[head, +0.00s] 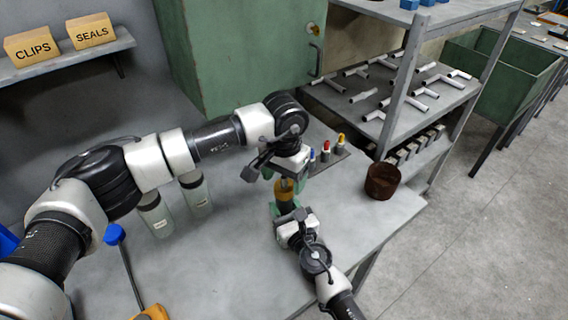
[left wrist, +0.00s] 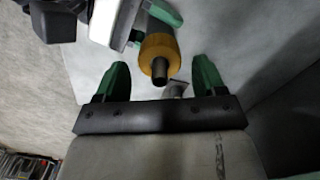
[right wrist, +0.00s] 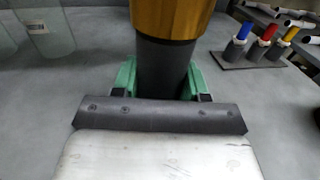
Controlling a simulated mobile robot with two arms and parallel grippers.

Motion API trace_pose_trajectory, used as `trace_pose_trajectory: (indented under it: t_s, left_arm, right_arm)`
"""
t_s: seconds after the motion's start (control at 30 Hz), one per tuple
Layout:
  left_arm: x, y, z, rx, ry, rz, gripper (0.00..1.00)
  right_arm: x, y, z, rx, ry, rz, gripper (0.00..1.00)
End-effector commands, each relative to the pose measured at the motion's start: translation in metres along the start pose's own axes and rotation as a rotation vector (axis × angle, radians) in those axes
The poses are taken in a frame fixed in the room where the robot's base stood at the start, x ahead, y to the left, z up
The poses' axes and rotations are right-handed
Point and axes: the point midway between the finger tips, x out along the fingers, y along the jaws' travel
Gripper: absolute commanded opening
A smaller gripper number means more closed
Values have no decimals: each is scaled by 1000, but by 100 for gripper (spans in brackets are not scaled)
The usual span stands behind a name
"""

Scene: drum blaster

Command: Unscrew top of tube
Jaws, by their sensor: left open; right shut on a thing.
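The tube (head: 287,203) has a dark body and a wide golden-yellow top (head: 285,187). My right gripper (head: 288,214) is shut on the dark body, and in the right wrist view the yellow top (right wrist: 172,18) rises above the green fingers (right wrist: 162,80). My left gripper (head: 284,168) is open just above the top. In the left wrist view the yellow top (left wrist: 158,52), with a small dark stub at its end (left wrist: 159,72), lies beyond and between the open green fingers (left wrist: 158,85), apart from them.
A rack (head: 335,159) with blue, red and yellow-topped pieces stands behind the grippers. A rusty brown pot (head: 382,181) sits on the right of the table (head: 235,255). Clear jars (head: 196,195) stand under my left arm. A metal shelf (head: 392,105) holds several pipe pieces.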

Motion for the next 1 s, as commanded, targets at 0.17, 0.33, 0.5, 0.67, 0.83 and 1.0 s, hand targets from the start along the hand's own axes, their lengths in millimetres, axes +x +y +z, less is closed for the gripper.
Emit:
trace_pose_trajectory:
  t_s: [0.17, 0.33, 0.5, 0.67, 0.83, 1.0]
  left_arm:
    - [21, 0, 0, -2, -1, 1, 70]
    - [29, 0, 0, -1, 1, 1, 70]
    - [29, 0, 0, -1, 1, 0, 70]
    - [29, 0, 0, -2, 1, 0, 55]
    - [29, 0, 0, -2, 1, 0, 29]
    - [29, 0, 0, -28, 1, 0, 22]
  right_arm:
    - [0, 0, 0, 0, 1, 0, 0]
    - [0, 0, 0, 0, 1, 0, 0]
    - [0, 0, 0, 0, 1, 0, 0]
    - [0, 0, 0, 0, 1, 0, 0]
    - [0, 0, 0, 0, 1, 0, 0]
    - [0, 0, 0, 0, 1, 0, 0]
